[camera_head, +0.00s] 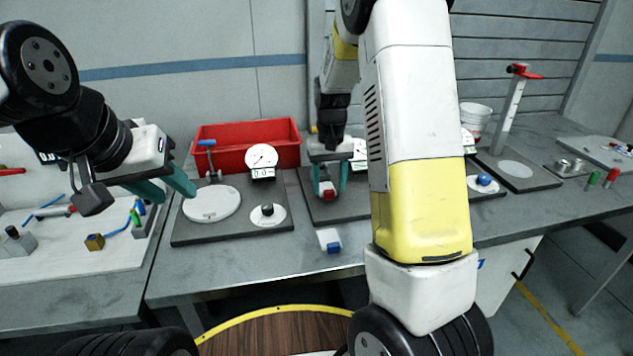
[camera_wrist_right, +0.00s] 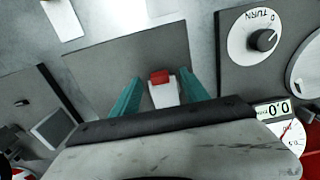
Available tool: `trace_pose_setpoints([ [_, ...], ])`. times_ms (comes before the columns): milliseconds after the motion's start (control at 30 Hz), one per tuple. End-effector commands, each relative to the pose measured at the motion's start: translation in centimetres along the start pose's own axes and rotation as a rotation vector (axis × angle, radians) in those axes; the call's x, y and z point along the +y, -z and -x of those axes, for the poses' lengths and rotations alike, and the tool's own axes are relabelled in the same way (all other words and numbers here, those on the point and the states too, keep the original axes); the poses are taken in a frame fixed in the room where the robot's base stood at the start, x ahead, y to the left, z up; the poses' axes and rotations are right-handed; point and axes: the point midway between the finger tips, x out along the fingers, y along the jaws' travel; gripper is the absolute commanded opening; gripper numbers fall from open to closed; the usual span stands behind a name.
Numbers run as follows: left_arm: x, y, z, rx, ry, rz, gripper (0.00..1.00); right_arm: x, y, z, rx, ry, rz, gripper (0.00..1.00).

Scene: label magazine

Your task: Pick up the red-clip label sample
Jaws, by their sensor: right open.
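The red-clip label sample has a red clip (camera_head: 328,194) and a white body; it also shows in the right wrist view (camera_wrist_right: 164,94). It lies over the dark plate (camera_head: 308,207). My right gripper (camera_head: 329,186) is open, with one teal finger on each side of the sample. In the wrist view, narrow gaps seem to show between the fingers and the sample; contact is hard to tell. My left gripper (camera_head: 176,196) is open and empty above the left side of the bench, far from the sample.
A blue-clip label (camera_head: 331,243) lies nearer the bench's front edge. A red bin (camera_head: 225,137) stands behind. A plate with a white disc (camera_head: 211,205), dial gauge (camera_head: 261,158) and black knob (camera_head: 267,210) is left of the sample. My right forearm hides the bench to its right.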

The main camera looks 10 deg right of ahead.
Motion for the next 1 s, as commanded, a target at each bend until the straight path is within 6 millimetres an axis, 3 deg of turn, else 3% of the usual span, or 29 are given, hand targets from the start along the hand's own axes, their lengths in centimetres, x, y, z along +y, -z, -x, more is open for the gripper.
trace_pose_setpoints([
  [133, 0.0, 0.0, 0.0, 0.0, 0.0, 0.0, 0.38, 0.0, 0.0, -1.8, -0.002, 0.0, 0.001, 0.53],
  [400, 0.0, 0.0, 0.0, 0.0, 0.0, 0.0, 0.38, 0.0, 0.0, -2.2, 0.0, 0.0, 0.0, 0.53],
  [700, 0.0, 0.0, 0.0, 0.0, 0.0, 0.0, 0.38, 0.0, 0.0, -2.1, 0.001, 0.0, 0.0, 0.0],
  [1000, 0.0, 0.0, 0.0, 0.0, 0.0, 0.0, 0.38, 0.0, 0.0, -2.0, 0.001, 0.0, 0.0, 0.0],
])
